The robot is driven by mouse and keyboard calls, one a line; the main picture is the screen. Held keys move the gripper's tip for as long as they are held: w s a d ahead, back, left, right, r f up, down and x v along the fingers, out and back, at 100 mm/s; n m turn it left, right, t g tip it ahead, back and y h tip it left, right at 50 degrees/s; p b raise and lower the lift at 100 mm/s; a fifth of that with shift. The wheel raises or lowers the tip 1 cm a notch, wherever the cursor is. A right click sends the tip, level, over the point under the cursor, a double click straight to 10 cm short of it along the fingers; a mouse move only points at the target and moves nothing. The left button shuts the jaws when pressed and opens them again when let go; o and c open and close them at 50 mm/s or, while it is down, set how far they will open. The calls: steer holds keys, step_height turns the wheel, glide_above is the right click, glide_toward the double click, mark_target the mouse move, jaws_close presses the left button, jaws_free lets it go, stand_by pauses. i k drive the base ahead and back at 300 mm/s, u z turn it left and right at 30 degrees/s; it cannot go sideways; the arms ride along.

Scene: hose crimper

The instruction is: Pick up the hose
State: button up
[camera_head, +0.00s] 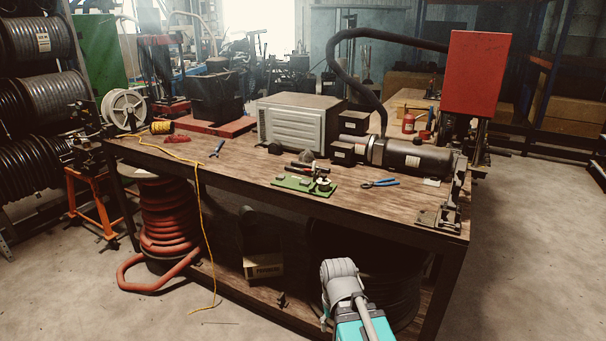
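Several hose-like things show, and I cannot tell which one the task means. A thick orange-red hose (168,217) is coiled in a stack under the left end of the workbench, with a loose loop on the floor side. A thick black hose (372,103) arches above the bench, from the dark cylindrical machine to behind the red box. A short dark piece with red (302,167) lies by a green-based device on the bench; it is too small to identify. Part of my arm, grey and teal, shows at the bottom centre, in front of the bench. No gripper fingers are visible.
The wooden workbench (240,179) holds a grey metal box (296,122), the cylindrical machine (415,158), the green-based device (308,184) and blue-handled pliers (380,183). A yellow cord (200,205) hangs over its front edge. Large black coils (40,95) fill the left rack. Floor at right is clear.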

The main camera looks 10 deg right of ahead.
mark_target(297, 169)
steer(key=z, duration=0.1)
steer(key=i, duration=0.95)
